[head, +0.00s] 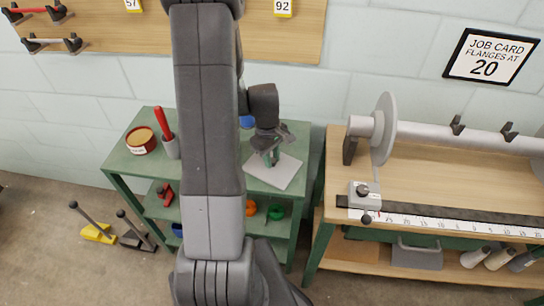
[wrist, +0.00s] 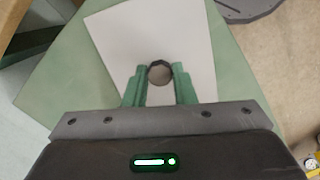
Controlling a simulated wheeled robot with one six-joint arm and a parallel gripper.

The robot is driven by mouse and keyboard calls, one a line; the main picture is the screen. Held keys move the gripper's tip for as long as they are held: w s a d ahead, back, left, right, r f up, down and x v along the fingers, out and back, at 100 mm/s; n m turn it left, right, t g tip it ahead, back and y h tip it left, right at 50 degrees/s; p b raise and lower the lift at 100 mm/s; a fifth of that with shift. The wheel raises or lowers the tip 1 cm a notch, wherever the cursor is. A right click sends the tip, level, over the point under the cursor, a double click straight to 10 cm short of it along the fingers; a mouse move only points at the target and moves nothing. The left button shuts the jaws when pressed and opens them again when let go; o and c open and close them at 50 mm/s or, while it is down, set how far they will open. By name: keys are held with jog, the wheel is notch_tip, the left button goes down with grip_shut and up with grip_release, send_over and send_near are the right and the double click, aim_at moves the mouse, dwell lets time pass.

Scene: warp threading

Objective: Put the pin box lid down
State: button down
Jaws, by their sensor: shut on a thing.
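My gripper (head: 270,157) is over the right part of the green bench (head: 297,130), pointing down. In the wrist view, its green fingers (wrist: 159,80) are shut on a small dark round piece, which I take to be the pin box lid (wrist: 159,66) or its knob. A pale grey rectangular plate (head: 285,172) lies under the fingers and also shows in the wrist view (wrist: 120,35). I cannot tell whether the plate is joined to the held piece, or how large the gap below is. A red round tin (head: 140,140), open with tan contents, stands at the bench's left.
A grey cup (head: 172,149) with a red-handled tool stands beside the tin. My arm hides the bench's middle. A wooden bench (head: 440,178) with a roller and ruler stands to the right across a narrow gap. Yellow and black pedals (head: 98,233) are on the floor.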

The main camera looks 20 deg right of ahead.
jog(key=shift+f, duration=0.2)
jog(key=c, duration=1.2)
grip_release()
jog(key=shift+r, duration=0.1)
notch_tip(320, 180, up, 12)
jog(key=w, duration=0.1)
jog(key=shift+w+a, duration=0.15)
jog(key=shift+a, duration=0.15)
